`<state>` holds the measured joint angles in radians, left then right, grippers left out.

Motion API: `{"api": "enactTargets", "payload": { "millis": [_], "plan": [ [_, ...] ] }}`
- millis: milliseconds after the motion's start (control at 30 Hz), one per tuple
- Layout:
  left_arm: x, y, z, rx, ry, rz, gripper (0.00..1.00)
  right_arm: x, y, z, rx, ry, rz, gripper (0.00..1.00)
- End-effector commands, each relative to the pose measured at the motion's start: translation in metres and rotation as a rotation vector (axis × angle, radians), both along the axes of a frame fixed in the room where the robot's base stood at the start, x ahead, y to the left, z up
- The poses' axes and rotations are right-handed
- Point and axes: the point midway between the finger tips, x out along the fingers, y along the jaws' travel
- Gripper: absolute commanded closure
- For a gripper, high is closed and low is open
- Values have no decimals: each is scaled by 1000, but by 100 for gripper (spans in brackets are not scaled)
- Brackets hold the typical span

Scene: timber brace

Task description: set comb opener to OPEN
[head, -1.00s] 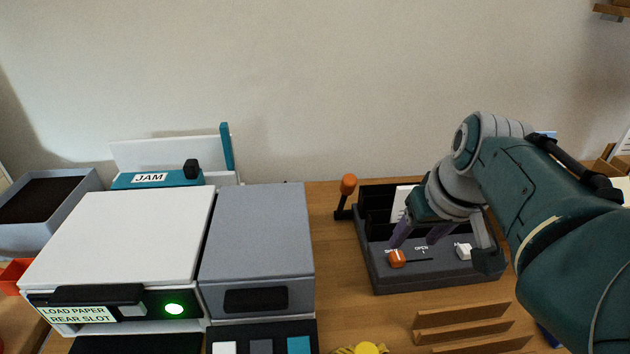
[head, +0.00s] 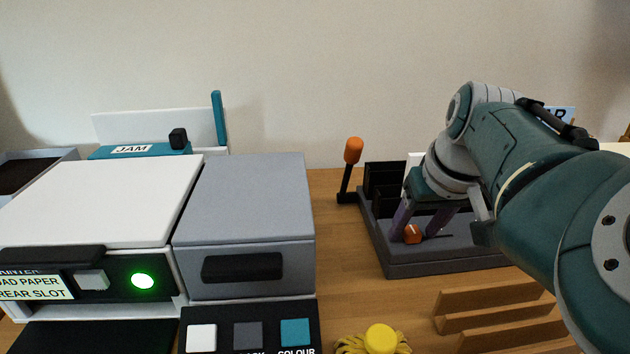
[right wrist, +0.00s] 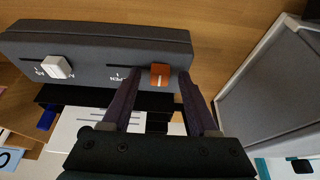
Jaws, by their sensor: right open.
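The comb opener is a dark grey machine (head: 450,262) with an orange slider knob (head: 413,234) on its top. In the right wrist view the knob (right wrist: 159,76) sits at the right end of its slot, with a partly visible label at the slot's left. My right gripper (head: 418,232) is open, its two purple fingers pointing down at the knob. In the right wrist view the gripper (right wrist: 160,78) has the knob between its fingertips, nearer the right finger; contact is not clear. My left gripper is not in view.
A white slider (right wrist: 57,67) sits on the same machine. An orange-tipped lever (head: 352,152) stands at its left side. A grey box unit (head: 245,215) and a white printer (head: 95,200) stand further left.

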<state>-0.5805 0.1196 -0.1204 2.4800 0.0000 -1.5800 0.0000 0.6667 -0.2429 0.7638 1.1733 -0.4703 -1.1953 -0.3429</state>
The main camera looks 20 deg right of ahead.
Motion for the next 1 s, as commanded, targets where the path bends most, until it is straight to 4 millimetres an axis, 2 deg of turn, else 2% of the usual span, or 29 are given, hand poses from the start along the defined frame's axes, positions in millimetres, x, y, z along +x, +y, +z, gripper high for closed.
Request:
{"api": "enactTargets", "payload": {
  "millis": [167,667,1000],
  "plan": [
    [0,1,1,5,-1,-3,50,0,0,1,0,0,0,42],
    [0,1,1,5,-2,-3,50,0,0,0,0,0,0,98],
    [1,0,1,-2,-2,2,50,0,0,0,0,0,-1,100]
  ]
}}
